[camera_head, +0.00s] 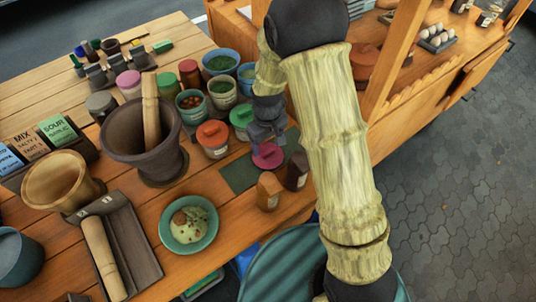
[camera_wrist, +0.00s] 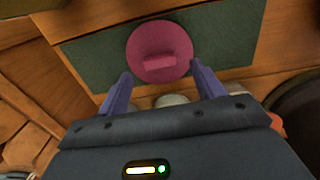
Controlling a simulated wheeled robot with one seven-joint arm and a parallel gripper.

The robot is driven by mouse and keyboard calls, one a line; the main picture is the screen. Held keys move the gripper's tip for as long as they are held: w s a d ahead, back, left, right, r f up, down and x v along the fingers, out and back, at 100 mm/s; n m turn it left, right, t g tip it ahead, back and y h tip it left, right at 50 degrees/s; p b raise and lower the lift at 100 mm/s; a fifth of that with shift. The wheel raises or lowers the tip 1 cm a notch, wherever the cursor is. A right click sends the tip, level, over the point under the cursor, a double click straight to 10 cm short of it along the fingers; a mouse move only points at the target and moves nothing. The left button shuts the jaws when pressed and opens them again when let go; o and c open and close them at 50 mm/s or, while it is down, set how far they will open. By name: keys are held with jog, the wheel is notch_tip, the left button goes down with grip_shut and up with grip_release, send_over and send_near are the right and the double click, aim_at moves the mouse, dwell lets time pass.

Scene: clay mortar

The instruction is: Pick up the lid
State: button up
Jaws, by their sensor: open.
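A round magenta lid (camera_head: 267,156) with a raised bar handle lies on a dark green mat (camera_head: 238,174). In the wrist view the lid (camera_wrist: 160,38) lies handle up on the mat (camera_wrist: 95,65). My gripper (camera_wrist: 161,73) is open and empty, with its two fingers apart at either side of the lid's near edge in the picture. In the head view my gripper (camera_head: 267,128) hangs just above and behind the lid, and part of it is hidden by my arm. I cannot tell the exact height of the fingertips over the lid.
A jar with a red-orange lid (camera_head: 212,134) and one with a green lid (camera_head: 241,117) stand close left of my gripper. A dark mortar (camera_head: 145,140) with a pestle and a teal bowl (camera_head: 170,236) are further left.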

aim_at(268, 151)
notch_tip(268, 151, down, 3)
jog(key=shift+f, duration=0.15)
jog(key=shift+d, duration=0.1)
dwell(0.3)
jog(key=c, duration=1.1)
jog(key=shift+o, duration=0.2)
notch_tip(268, 151, up, 10)
